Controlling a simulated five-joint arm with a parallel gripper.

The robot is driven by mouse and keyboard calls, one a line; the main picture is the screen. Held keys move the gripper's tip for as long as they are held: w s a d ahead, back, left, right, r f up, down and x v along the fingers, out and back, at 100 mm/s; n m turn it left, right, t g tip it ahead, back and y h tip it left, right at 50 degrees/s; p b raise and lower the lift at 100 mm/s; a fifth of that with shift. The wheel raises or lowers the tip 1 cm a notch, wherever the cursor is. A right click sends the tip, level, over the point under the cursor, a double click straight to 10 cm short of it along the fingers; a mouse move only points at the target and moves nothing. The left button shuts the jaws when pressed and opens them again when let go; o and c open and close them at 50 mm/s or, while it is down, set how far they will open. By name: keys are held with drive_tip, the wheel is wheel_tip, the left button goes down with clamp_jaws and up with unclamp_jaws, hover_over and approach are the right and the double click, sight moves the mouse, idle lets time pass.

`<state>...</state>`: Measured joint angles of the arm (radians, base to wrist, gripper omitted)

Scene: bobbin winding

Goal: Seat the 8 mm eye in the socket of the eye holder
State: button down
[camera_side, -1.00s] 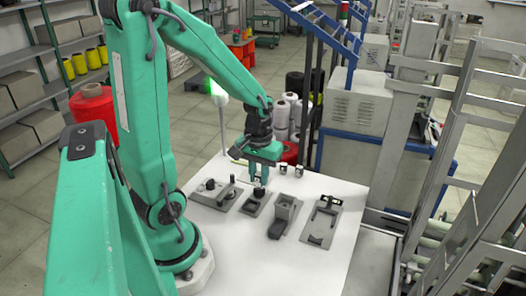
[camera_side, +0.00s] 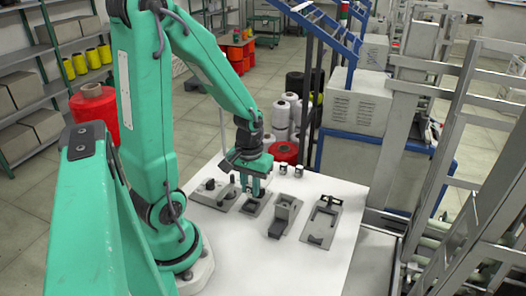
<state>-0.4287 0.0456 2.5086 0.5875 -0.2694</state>
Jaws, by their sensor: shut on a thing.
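My gripper (camera_side: 256,193) points down over a small dark grey plate fixture (camera_side: 252,209), second from the left on the white table. Its fingers look closed, at or just above the middle of that fixture. The 8 mm eye is too small to make out; what the fingers grip is hidden between them. The fixture under my gripper may be the eye holder, but its socket is covered by the fingers. I cannot tell whether the held piece touches it.
A grey plate with dark knobs (camera_side: 210,184) lies left of my gripper. A block fixture (camera_side: 285,211) and a framed plate (camera_side: 322,224) lie to the right. Two small pieces (camera_side: 299,170) stand behind. The white table (camera_side: 270,265) is clear in front.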

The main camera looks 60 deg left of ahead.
sight(250, 195)
drive_tip(key=shift+f, duration=1.1)
drive_tip(key=shift+s+f, duration=0.1)
drive_tip(key=shift+f, duration=1.15)
idle(1.3)
drive_tip(key=c, duration=1.4)
unclamp_jaws()
drive_tip(key=shift+o, duration=1)
drive_tip(key=shift+r, duration=3.6)
drive_tip(key=shift+r, duration=0.1)
drive_tip(key=d+r+m+t, duration=0.2)
drive_tip(key=d+r+m, duration=0.2)
drive_tip(key=r, duration=0.4)
drive_tip(key=d+r+m+t, duration=0.3)
drive_tip(key=d+r, duration=0.3)
drive_tip(key=r, duration=0.2)
drive_tip(key=shift+s+d+r+m+t, duration=0.15)
drive_tip(key=shift+s+d+m+t, duration=0.15)
drive_tip(key=shift+s+d+m, duration=0.15)
